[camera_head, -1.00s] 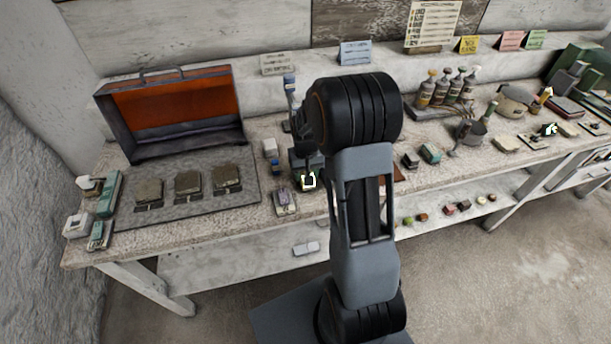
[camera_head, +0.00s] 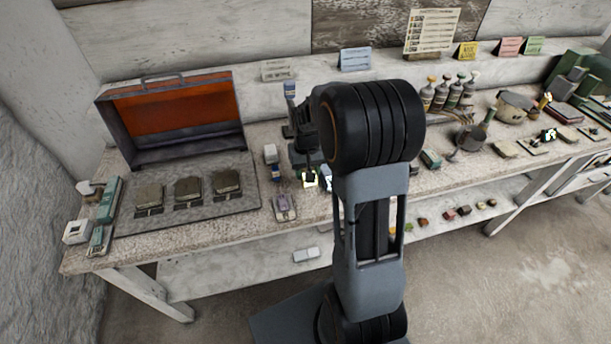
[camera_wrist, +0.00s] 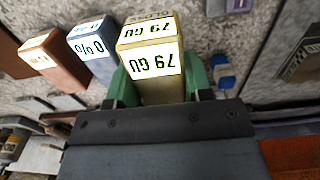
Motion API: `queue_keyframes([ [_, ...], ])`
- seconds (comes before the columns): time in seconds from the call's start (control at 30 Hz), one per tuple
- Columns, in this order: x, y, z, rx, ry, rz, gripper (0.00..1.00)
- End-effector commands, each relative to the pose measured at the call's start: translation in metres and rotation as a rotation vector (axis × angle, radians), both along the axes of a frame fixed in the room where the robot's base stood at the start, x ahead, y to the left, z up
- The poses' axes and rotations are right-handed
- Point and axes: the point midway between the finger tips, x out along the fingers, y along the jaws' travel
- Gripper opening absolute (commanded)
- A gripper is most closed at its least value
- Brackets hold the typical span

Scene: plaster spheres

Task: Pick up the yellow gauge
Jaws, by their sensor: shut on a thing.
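The yellow gauge (camera_wrist: 162,88) is a brassy yellow block with a white label reading "79 GU", upside down in the wrist view. My gripper (camera_wrist: 160,80) is shut on it, with a green finger on each side. A blue-grey block (camera_wrist: 92,50) and a copper-coloured block (camera_wrist: 62,68), both with white labels, stand to its left, apart from it. In the head view my gripper (camera_head: 308,176) is low over the bench, partly hidden by my arm. Whether the gauge touches the bench is hard to tell.
An open case with an orange lining (camera_head: 172,108) stands at the left, behind a grey mat (camera_head: 150,222) with several blocks. A small purple-topped device (camera_head: 285,206) lies near the bench's front edge. Bottles (camera_head: 445,94) and a pot (camera_head: 468,138) stand to the right.

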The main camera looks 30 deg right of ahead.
Motion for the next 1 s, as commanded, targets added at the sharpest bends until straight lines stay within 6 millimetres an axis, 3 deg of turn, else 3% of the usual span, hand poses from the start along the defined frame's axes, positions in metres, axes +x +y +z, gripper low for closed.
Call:
queue_keyframes([
  [0.2,-0.039,0.008,0.049,-0.002,-0.009,0.000,0.14],
  [0.4,-0.079,0.016,0.064,-0.001,-0.006,0.000,0.14],
  [0.6,-0.106,0.021,0.076,-0.001,-0.005,0.000,0.14],
  [1.0,-0.125,0.025,0.084,0.000,-0.001,0.000,0.14],
])
